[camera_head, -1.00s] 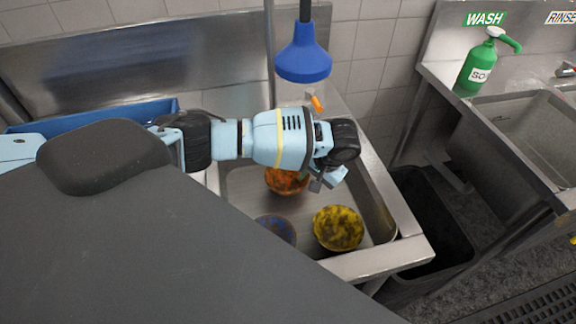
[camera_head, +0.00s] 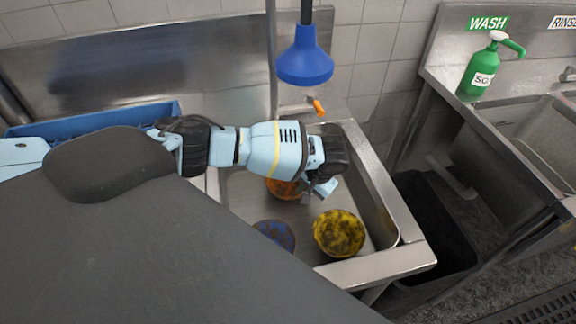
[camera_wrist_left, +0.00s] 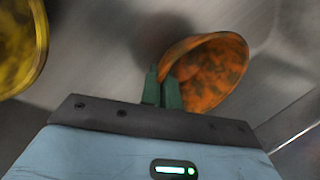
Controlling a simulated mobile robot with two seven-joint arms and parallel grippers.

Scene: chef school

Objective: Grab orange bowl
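The orange bowl (camera_head: 282,189), mottled with dark patches, is in the sink, partly hidden behind my left gripper (camera_head: 322,190). In the left wrist view the orange bowl (camera_wrist_left: 215,75) appears tilted, its open side facing the camera. The green fingers of my left gripper (camera_wrist_left: 162,90) are close together, with the bowl's near rim pinched between them. I cannot tell how far the bowl is off the sink floor. My right gripper is in neither view.
A yellow bowl (camera_head: 339,233) and a blue bowl (camera_head: 276,234) sit in the same sink (camera_head: 376,262). A blue lamp-shaped sprayer (camera_head: 304,58) hangs above. A blue rack (camera_head: 95,122) stands left. A green soap bottle (camera_head: 480,72) stands by the right sink.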

